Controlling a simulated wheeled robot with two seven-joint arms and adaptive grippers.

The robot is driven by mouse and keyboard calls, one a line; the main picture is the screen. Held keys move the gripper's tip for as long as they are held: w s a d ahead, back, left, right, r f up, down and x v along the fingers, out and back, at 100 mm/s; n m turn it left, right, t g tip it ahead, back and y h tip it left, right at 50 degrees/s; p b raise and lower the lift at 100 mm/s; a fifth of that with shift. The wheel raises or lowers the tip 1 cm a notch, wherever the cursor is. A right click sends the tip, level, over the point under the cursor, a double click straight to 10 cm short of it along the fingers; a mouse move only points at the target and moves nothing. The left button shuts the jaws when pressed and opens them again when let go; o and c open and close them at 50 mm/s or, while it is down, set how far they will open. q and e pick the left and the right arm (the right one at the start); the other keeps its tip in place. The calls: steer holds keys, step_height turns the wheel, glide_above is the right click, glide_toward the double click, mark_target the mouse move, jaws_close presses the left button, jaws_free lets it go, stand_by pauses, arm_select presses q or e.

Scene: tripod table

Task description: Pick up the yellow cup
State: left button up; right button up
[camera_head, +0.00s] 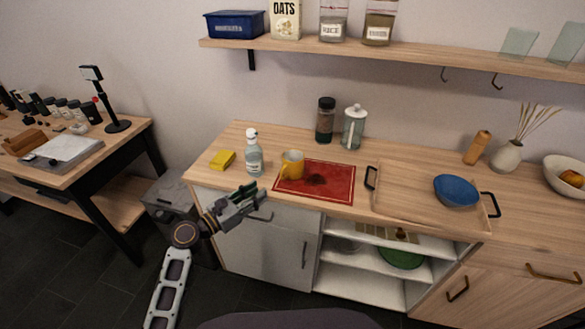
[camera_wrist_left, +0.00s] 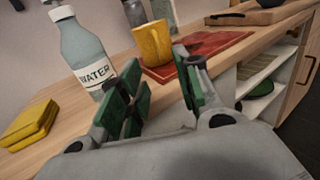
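The yellow cup (camera_head: 292,164) stands upright on the left part of a red mat (camera_head: 335,183) on the wooden counter. In the left wrist view the yellow cup (camera_wrist_left: 152,44) stands beyond my fingers, with its handle on the left-hand side in the head view. My left gripper (camera_head: 250,194) is in front of the counter's front edge, below and left of the cup, apart from it. In the left wrist view its green-padded fingers (camera_wrist_left: 160,90) are spread with nothing between them. My right gripper is not in view.
A dark-topped jar (camera_head: 325,120) and a lidded jar (camera_head: 353,127) stand behind. A wooden tray (camera_head: 405,195) with a blue bowl (camera_head: 456,190) lies to the right.

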mark_target(281, 174)
arm_select(q)
steer(key=shift+x, duration=3.05)
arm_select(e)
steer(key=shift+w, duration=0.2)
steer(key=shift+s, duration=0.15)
arm_select(q)
steer(key=shift+d+r, duration=0.1)
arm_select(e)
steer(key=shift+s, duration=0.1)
arm_select(q)
steer(key=shift+w+d, duration=0.15)
steer(key=shift+w+d+r, duration=0.25)
steer(key=shift+w+d, duration=0.3)
steer(key=shift+w+d+r, duration=0.25)
steer(key=shift+w+d, duration=0.3)
steer(key=shift+d, duration=0.05)
steer(key=shift+w+d, duration=0.35)
steer(key=shift+d, duration=0.1)
steer(key=shift+w+d, duration=0.1)
steer(key=shift+w, duration=0.05)
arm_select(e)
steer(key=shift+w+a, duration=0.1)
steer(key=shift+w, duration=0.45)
